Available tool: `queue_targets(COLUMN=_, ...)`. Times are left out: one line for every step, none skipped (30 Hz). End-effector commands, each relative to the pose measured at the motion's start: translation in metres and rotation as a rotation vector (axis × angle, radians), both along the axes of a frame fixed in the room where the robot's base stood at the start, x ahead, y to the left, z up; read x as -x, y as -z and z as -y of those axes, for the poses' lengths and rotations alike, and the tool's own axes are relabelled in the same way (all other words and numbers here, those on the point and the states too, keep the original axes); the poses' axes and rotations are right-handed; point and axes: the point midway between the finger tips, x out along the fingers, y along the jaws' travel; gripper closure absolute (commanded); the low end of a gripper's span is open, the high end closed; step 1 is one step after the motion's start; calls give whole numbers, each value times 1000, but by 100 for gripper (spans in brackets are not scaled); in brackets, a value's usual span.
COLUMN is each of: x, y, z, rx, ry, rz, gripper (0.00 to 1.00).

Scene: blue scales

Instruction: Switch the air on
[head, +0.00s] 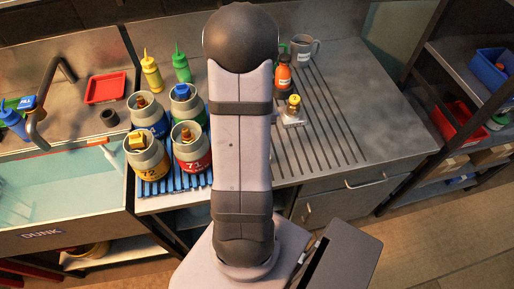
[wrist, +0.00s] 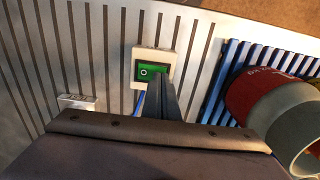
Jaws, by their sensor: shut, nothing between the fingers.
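In the wrist view a green rocker switch (wrist: 145,70) sits in a pale square plate (wrist: 152,53) on the grooved steel worktop. A white "O" mark shows on its left part. My gripper (wrist: 160,80) is shut and empty, its fingertips over the lower right part of the switch and covering some of it. I cannot tell whether they touch it. A blue hose or cable shows beside the fingers. In the head view my arm hides the switch and my gripper.
Several canisters, including a red one (head: 191,151) and a yellow one (head: 145,160), stand on a blue slatted rack (head: 168,186) beside my arm. A brass fitting (head: 293,104), an orange bottle (head: 283,76) and a grey mug (head: 303,48) stand across from them. The worktop's right part is clear.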

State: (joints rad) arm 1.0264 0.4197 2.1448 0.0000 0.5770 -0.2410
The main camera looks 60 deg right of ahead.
Motion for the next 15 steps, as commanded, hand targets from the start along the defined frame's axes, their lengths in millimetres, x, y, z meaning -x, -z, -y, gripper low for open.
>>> queue_targets(x=0, y=0, z=0, rx=0, ry=0, rz=0, gripper=100)
queue_targets(x=0, y=1, z=0, rx=0, ry=0, rz=0, gripper=100)
queue_targets(x=0, y=1, z=0, rx=0, ry=0, rz=0, gripper=100)
queue_targets(x=0, y=2, z=0, rx=0, ry=0, rz=0, gripper=100)
queue_targets(x=0, y=2, z=0, rx=0, ry=0, rz=0, gripper=100)
queue_targets(x=0, y=2, z=0, rx=0, ry=0, rz=0, gripper=100)
queue_targets(x=0, y=3, z=0, rx=0, ry=0, rz=0, gripper=100)
queue_targets(x=0, y=3, z=0, rx=0, ry=0, rz=0, gripper=100)
queue_targets(x=0, y=4, z=0, rx=0, ry=0, rz=0, gripper=100)
queue_targets(x=0, y=4, z=0, rx=0, ry=0, rz=0, gripper=100)
queue_targets(x=0, y=5, z=0, rx=0, ry=0, rz=0, gripper=100)
queue_targets(x=0, y=5, z=0, rx=0, ry=0, rz=0, gripper=100)
queue_targets(x=0, y=6, z=0, rx=0, ry=0, rz=0, gripper=100)
queue_targets(x=0, y=6, z=0, rx=0, ry=0, rz=0, gripper=100)
queue_targets(x=0, y=7, z=0, rx=0, ry=0, rz=0, gripper=100)
